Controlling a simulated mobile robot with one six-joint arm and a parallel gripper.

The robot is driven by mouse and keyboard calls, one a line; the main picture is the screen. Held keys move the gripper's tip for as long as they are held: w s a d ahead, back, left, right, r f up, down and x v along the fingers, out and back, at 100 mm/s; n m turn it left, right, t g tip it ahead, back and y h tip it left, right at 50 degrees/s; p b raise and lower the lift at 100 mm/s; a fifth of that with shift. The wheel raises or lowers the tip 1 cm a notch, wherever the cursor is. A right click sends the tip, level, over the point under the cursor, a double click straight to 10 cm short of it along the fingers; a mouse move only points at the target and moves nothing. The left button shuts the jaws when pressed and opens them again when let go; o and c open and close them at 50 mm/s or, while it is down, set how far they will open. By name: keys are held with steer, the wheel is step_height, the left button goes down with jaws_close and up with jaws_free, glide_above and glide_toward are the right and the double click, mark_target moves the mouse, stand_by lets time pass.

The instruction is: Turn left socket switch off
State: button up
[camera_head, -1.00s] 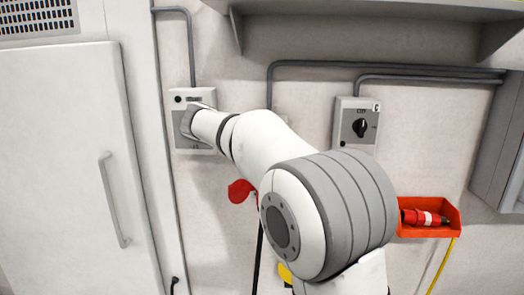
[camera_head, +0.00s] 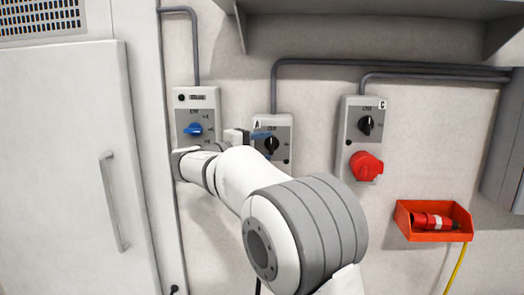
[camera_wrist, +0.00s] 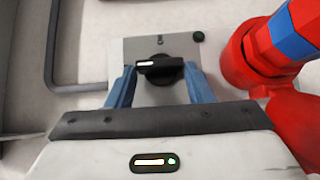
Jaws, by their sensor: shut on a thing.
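The left socket box marked A (camera_head: 284,121) is on the wall in the middle of the head view, partly behind my arm. Its black rotary switch (camera_head: 271,146) shows beside my gripper (camera_head: 261,140). In the wrist view, the black switch (camera_wrist: 160,68) with a white mark pointing left sits between the blue fingers of my gripper (camera_wrist: 160,78). The gripper is shut on this switch. A red plug with a blue band (camera_wrist: 290,35) is at the right of the wrist view, beside the switch. The lower part of box A is hidden in the head view.
A box with a blue knob (camera_head: 194,130) is to the left. A box marked C (camera_head: 352,130), with a black switch and red socket, is to the right. A red bin (camera_head: 420,234) holds a red plug. A shelf (camera_head: 380,40) juts out above. A white cabinet (camera_head: 60,170) stands left.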

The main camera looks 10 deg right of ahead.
stand_by(0.5)
steer(key=o, duration=1)
steer(key=v, duration=0.7)
steer(key=shift+s+a+b, duration=0.2)
steer(key=shift+a+b, duration=0.15)
steer(key=shift+f, duration=0.1)
